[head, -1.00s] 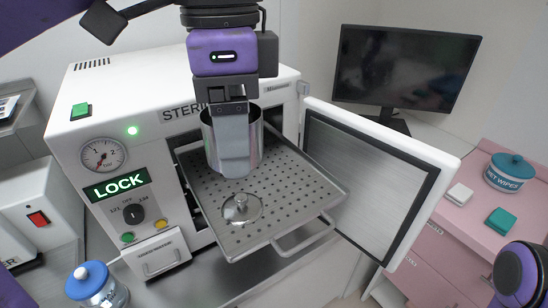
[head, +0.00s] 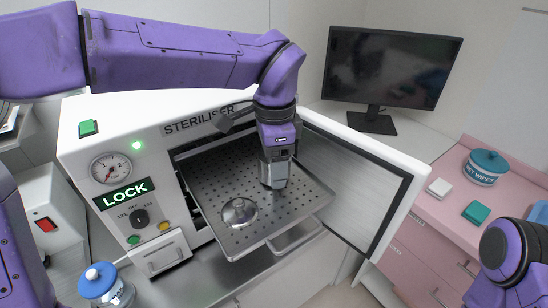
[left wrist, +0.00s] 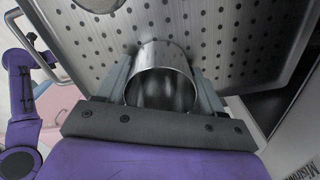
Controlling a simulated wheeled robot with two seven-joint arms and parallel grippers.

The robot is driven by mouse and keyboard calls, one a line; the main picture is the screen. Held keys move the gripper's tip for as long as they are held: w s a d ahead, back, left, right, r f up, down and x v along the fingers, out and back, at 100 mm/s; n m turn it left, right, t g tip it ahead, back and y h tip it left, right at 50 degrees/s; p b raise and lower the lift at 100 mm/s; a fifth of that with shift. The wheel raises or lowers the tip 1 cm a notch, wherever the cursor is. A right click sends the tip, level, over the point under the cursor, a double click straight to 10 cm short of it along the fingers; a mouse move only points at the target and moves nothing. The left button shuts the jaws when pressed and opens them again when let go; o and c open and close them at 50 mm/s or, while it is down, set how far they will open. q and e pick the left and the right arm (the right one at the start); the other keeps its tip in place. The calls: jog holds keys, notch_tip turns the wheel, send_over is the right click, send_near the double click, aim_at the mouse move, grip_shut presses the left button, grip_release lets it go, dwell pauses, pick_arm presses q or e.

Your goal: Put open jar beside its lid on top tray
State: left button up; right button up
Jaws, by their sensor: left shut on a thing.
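The open steel jar (left wrist: 163,75) is between the fingers of my left gripper (head: 274,180), which is shut on it. In the left wrist view its open mouth faces the camera and its inside looks empty. In the head view the gripper mostly hides it. It is over the right part of the perforated top tray (head: 225,170), and I cannot tell whether its base touches the tray. The round steel lid (head: 239,212) with a knob lies on the tray's front left part, apart from the jar; its edge shows in the left wrist view (left wrist: 100,4). My right gripper is out of view.
The tray sticks out of the steriliser (head: 85,160), whose door (head: 350,185) stands open on the right. A pink cabinet (head: 440,215) with wet wipes (head: 483,168) is farther right. A blue-capped jar (head: 103,284) stands at front left. The tray's left rear is bare.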

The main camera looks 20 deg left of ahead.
pick_arm(q)
jog(key=shift+w+f, duration=0.3)
jog(key=shift+f, duration=0.1)
jog(key=o, duration=1.1)
jog(key=shift+r, duration=0.15)
jog(key=shift+o, duration=0.2)
jog(key=shift+s, duration=0.2)
jog(key=shift+w+r, duration=0.1)
jog(key=shift+r, duration=0.1)
notch_tip(320, 180, up, 12)
jog(key=b, duration=0.1)
jog(key=shift+f, duration=0.1)
